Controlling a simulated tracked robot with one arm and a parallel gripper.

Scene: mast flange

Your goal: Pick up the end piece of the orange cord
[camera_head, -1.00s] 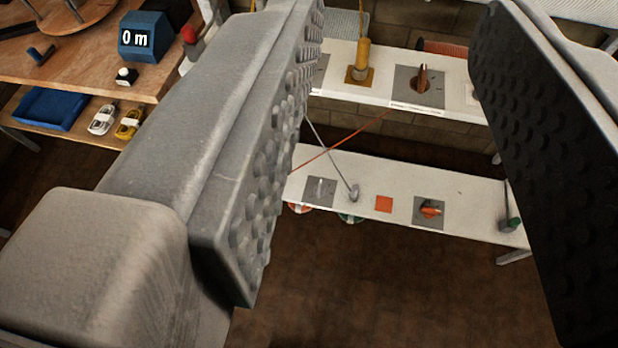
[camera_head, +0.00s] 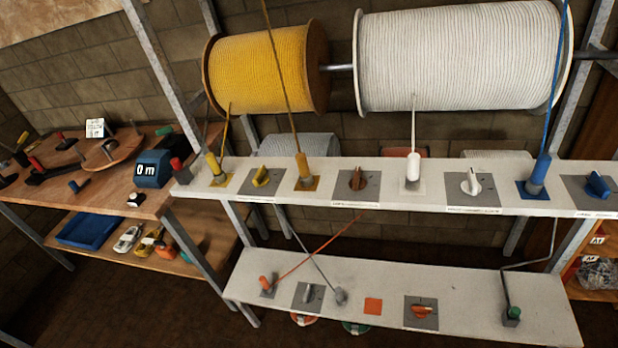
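The orange cord (camera_head: 318,250) runs down to the left from below the upper shelf to the lower white shelf. Its orange end piece (camera_head: 265,283) stands at the left end of that lower shelf, on a small grey base. A thin grey cord crosses the orange cord. My gripper is not in view, so its state does not show.
The upper shelf (camera_head: 330,170) overhangs behind, below large yellow and white rope spools. A wooden workbench (camera_head: 100,195) stands left.

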